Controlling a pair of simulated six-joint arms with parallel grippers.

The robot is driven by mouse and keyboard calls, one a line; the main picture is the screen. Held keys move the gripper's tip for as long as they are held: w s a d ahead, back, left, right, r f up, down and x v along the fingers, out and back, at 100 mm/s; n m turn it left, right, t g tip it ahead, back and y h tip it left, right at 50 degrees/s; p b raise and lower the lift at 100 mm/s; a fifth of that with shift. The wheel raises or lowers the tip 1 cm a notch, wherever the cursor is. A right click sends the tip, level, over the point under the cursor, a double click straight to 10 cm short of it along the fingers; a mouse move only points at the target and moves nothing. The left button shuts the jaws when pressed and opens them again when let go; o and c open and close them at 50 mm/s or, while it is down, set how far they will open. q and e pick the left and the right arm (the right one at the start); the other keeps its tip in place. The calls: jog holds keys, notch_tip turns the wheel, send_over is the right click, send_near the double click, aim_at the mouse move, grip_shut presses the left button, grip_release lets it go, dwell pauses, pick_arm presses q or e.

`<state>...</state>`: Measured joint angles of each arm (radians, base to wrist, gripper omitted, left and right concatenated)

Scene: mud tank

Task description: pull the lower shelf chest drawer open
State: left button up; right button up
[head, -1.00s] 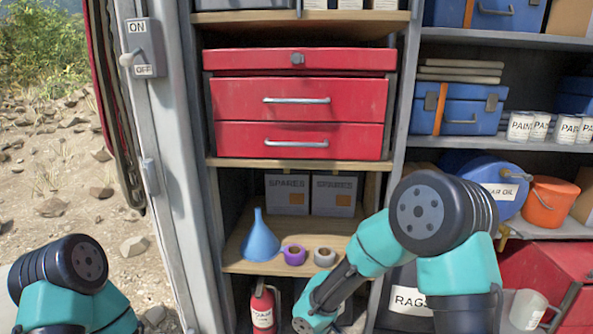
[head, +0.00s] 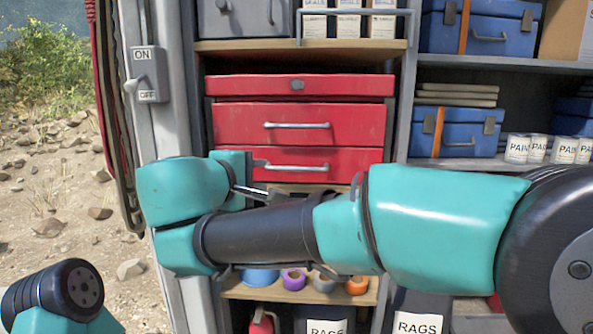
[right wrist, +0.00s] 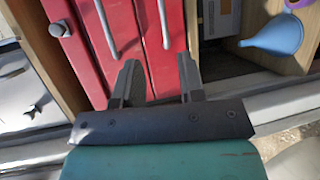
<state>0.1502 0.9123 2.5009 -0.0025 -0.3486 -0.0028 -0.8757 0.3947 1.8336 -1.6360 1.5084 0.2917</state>
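The red chest (head: 385,113) stands on a shelf, its two drawers shut. The lower drawer (head: 350,158) has a grey bar handle (head: 297,168), which also shows in the right wrist view (right wrist: 164,25). The upper drawer (head: 350,118) has a similar handle. My right gripper (head: 262,177) is in front of the chest's lower left side, left of the lower handle. In the right wrist view my right gripper (right wrist: 160,80) is open and empty, its fingertips pointing toward the lower drawer and apart from the handle. My left gripper is out of view.
My right arm spans the front of the shelf below the chest and hides most of it. A tape row with a purple roll (head: 294,278) sits on that shelf. A blue funnel (right wrist: 272,35) lies near the gripper's side. An ON/OFF switch (head: 148,75) is on the left post.

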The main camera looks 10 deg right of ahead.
aim_at(295, 169)
jog(key=shift+w+f, duration=0.1)
jog(key=x, duration=1.7)
jog(key=shift+w+d, duration=0.1)
jog(key=shift+d, duration=0.05)
jog(key=shift+c, duration=0.2)
grip_shut()
